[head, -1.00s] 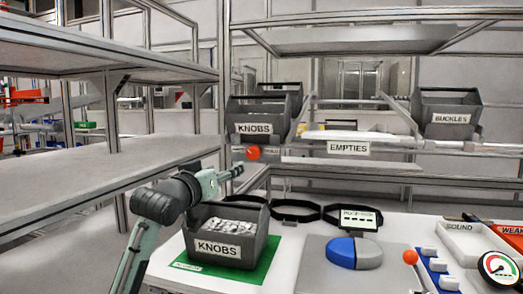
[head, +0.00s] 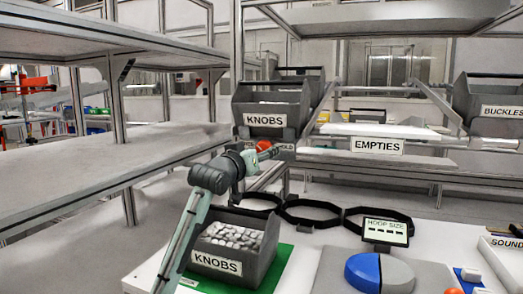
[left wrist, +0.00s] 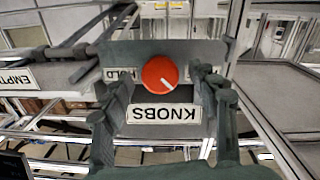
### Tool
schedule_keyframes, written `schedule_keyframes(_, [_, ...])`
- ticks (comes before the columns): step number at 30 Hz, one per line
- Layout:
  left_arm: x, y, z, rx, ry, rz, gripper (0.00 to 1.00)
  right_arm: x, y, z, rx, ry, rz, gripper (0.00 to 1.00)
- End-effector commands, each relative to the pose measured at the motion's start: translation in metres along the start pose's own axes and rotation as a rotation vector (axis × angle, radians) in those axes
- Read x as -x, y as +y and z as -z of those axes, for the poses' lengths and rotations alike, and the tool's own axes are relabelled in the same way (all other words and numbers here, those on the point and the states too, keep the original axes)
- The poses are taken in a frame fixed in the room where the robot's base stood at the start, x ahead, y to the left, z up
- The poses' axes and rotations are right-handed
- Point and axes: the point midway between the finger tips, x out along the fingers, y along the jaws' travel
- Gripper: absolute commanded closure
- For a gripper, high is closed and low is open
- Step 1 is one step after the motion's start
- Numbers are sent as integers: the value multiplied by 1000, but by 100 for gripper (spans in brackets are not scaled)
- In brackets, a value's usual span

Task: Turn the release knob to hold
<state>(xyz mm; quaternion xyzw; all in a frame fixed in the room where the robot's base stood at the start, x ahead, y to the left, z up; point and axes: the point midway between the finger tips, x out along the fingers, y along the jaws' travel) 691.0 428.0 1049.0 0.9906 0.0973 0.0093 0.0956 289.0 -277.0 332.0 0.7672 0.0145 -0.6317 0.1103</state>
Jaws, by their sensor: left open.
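The red release knob (head: 263,145) sits at the front of the rack below the upper KNOBS bin. In the left wrist view the round knob (left wrist: 160,74) has a white pointer line slanting to the lower right, and a HOLD label (left wrist: 120,74) lies left of it. That view is upside down. A second label right of the knob is mostly hidden by a finger. My left gripper (head: 268,153) is open at the knob, its fingers (left wrist: 160,82) on either side of it in the picture. I see no clear contact. My right gripper is not in view.
The upper KNOBS bin (head: 270,104) is just above the knob. A lower KNOBS bin (head: 222,240) full of pale parts stands on a green mat (head: 291,270) under my left arm. Black hoops (head: 312,215), a HOOP SIZE sign (head: 385,231) and a blue-grey dome (head: 364,272) are to the right.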

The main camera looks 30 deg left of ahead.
Motion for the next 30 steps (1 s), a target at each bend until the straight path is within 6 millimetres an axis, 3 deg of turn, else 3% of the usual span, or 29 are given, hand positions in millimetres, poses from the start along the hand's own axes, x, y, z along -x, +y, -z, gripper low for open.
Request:
schedule_keyframes(11, [-9, 0, 0, 0, 0, 0, 40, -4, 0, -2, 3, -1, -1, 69])
schedule_keyframes(23, [-9, 0, 0, 0, 0, 0, 89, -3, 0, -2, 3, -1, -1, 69])
schedule_keyframes(30, [-9, 0, 0, -19, 0, 4, 90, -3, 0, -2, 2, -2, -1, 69])
